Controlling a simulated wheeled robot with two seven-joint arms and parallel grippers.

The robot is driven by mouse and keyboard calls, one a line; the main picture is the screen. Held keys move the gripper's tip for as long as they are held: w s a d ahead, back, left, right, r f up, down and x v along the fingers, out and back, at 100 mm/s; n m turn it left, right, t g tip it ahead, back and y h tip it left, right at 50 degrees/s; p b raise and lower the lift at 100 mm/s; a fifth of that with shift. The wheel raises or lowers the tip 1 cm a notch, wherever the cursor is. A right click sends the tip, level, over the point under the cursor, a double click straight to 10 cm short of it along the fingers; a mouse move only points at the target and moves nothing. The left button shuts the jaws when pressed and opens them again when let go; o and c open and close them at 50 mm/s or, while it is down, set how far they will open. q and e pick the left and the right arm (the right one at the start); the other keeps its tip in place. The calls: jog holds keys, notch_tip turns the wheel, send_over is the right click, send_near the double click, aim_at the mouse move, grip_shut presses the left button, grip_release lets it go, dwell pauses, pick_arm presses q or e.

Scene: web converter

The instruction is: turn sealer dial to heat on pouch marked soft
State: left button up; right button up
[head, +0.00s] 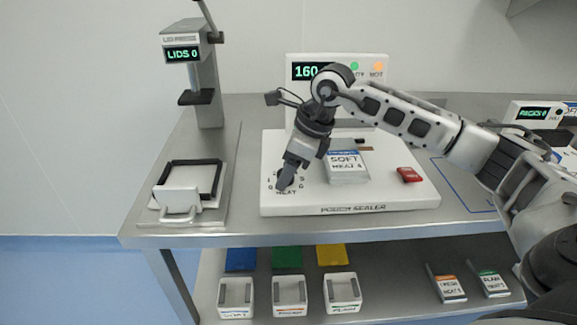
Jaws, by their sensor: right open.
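The pouch sealer (350,207) is a white slab on the steel bench with an upright panel behind it; its display (305,71) reads 160, partly hidden by my arm. My right gripper (287,180) points down over the heat dial at the sealer's front left. The dial itself is mostly hidden behind the gripper; some numerals and the word HEAT (286,192) show around it. I cannot tell whether the fingers touch the dial. The right gripper is open. A pouch marked SOFT, HEAT 4 (346,165) lies on the sealer right of the gripper. My left gripper is not in view.
A red block (408,175) sits on the sealer's right side. A lid press (207,85) reading LIDS 0 stands at left, with a framed tray (187,187) before it. The lower shelf holds white bins (290,296) and more pouches (446,288).

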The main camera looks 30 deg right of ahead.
jog(key=c, duration=1)
